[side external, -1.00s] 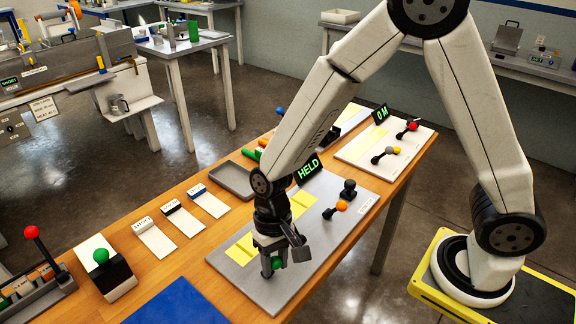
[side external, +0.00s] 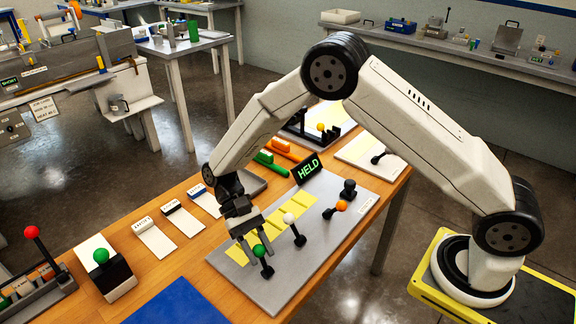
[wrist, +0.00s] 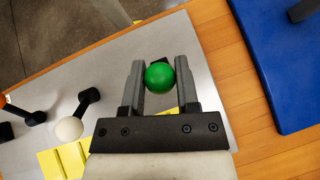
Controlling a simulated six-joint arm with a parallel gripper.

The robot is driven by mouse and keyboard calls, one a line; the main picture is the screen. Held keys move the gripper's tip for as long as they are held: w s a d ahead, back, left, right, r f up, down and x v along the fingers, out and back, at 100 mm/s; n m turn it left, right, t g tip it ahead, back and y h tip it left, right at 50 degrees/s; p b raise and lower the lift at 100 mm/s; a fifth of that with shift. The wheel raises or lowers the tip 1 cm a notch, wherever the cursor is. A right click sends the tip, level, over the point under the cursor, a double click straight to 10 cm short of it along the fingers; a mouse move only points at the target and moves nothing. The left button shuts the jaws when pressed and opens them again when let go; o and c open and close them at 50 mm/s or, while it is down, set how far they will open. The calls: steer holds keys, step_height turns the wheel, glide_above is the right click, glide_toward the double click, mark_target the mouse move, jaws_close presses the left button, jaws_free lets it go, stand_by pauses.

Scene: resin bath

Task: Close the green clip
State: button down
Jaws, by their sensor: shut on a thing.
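The green clip is a black lever with a green ball knob (side external: 259,250) at the near end of the grey plate (side external: 290,285). Its lever leans up from a black foot on the plate. My gripper (side external: 253,243) is shut on this knob from above, one finger on each side. A white-knobbed clip (side external: 289,218) and an orange-knobbed clip (side external: 341,206) stand farther along the plate.
Yellow pads (side external: 237,254) lie beside the clips. A lit sign (side external: 308,170) reading HELD stands at the plate's back edge. A blue mat (side external: 175,304) lies to the left. Another green knob (side external: 100,255) stands on a block at the table's left.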

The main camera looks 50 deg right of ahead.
steer(key=shift+w+f+g, duration=0.25)
steer(key=shift+w+g, duration=0.15)
steer(key=shift+g, duration=0.4)
steer(key=shift+w+f+g, duration=0.2)
steer(key=shift+w+g, duration=0.2)
steer(key=shift+g, duration=0.4)
steer(key=shift+c, duration=1.7)
jaws_free()
steer(key=shift+w, duration=0.2)
steer(key=shift+v, duration=1.4)
step_height(320, 180, up, 7)
steer(key=shift+s+d, duration=0.1)
steer(key=shift+s, duration=0.05)
